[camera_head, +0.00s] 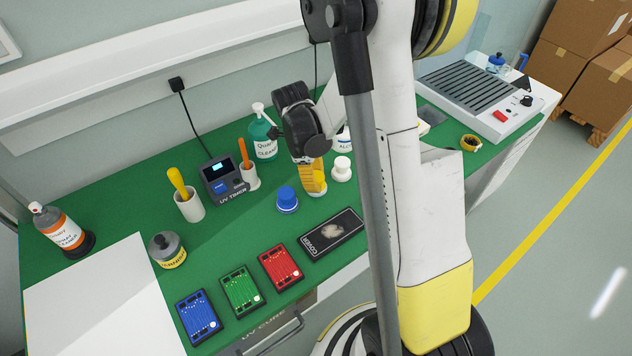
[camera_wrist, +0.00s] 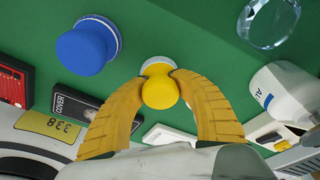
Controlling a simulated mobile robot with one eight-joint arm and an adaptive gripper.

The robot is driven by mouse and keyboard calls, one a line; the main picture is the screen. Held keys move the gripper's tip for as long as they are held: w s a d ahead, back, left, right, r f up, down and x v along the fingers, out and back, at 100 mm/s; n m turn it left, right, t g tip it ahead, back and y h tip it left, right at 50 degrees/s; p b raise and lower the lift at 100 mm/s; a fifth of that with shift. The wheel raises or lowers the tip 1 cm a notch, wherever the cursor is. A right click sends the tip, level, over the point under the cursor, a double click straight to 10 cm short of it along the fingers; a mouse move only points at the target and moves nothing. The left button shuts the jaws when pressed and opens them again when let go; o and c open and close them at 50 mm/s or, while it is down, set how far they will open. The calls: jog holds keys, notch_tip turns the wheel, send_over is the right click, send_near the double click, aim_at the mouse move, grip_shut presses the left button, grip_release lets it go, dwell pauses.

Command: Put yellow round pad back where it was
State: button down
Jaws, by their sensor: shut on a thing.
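The yellow round pad (camera_wrist: 160,92) is between the two yellow fingers of my gripper (camera_wrist: 162,94), with part of its white base showing past the knob. In the head view my gripper (camera_head: 313,185) points down over the green table, and its fingers mostly hide the pad. I cannot tell whether the pad touches the table. A blue round pad (camera_head: 287,200) stands just left of my gripper; it also shows in the wrist view (camera_wrist: 88,47). A white round pad (camera_head: 342,168) stands just right of my gripper.
A black COVER box (camera_head: 331,234) lies in front of my gripper. Red (camera_head: 281,268), green (camera_head: 240,291) and blue boards lie to its left. A UV timer (camera_head: 222,180), a cup with an orange-handled tool and a cleaner bottle (camera_head: 263,138) stand behind. Bare green table lies left of the blue pad.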

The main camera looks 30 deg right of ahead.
jog(key=c, duration=1)
grip_release()
notch_tip(320, 180, up, 12)
jog(key=w+a+p, duration=0.2)
jog(key=p, duration=0.3)
jog(key=s+a+r+n+t, duration=0.3)
jog(key=s+r+n, duration=0.1)
jog(key=n, duration=0.5)
jog(key=s+a+r+n+t+y, duration=0.1)
jog(key=s+a+r+n+t, duration=0.2)
jog(key=n, duration=0.5)
jog(key=s+a+r+n+t, duration=0.2)
jog(key=s+a+r+n, duration=0.3)
jog(key=n, duration=0.4)
jog(key=shift+s+a+r+n+t+y, duration=0.2)
jog(key=shift+s+n+t+y, duration=0.1)
jog(key=shift+s+t, duration=0.1)
